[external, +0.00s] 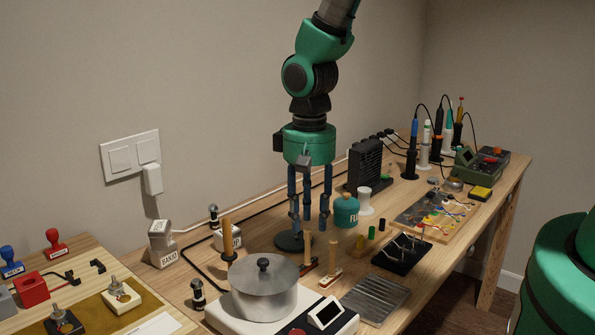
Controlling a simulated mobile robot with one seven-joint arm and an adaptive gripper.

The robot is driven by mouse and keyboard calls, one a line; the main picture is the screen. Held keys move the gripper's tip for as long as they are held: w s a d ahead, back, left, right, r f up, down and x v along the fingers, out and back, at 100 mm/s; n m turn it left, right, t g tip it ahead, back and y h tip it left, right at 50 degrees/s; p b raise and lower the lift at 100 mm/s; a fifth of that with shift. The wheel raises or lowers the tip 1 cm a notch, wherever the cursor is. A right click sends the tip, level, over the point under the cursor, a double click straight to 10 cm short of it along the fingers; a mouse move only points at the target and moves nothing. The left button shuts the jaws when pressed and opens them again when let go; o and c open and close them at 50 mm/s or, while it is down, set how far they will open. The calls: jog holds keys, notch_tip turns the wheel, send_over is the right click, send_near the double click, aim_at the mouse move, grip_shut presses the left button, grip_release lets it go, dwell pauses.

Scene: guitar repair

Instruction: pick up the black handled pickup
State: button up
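A small dark block with a pale wooden peg handle (307,249) stands upright on the bench behind the lidded pot; it seems to be the black handled pickup. A similar cream block with a wooden peg (331,271) stands just to its right and nearer the camera. The pot partly hides the dark block's surroundings. My gripper (308,222) points straight down above the bench, behind and above the dark pickup. Its blue fingers are spread apart with nothing between them. A black round disc (289,241) lies on the bench below the fingers.
The metal pot (264,288) stands on a white appliance in front. A teal jar (346,211) is close to the right of my fingers. A black slatted unit (366,165) stands behind it. A black rack (402,254) and a grey ribbed mat (375,299) lie to the right.

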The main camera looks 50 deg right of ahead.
aim_at(308, 230)
jog(key=shift+f+b, duration=0.5)
jog(key=shift+f, duration=2.05)
grip_shut()
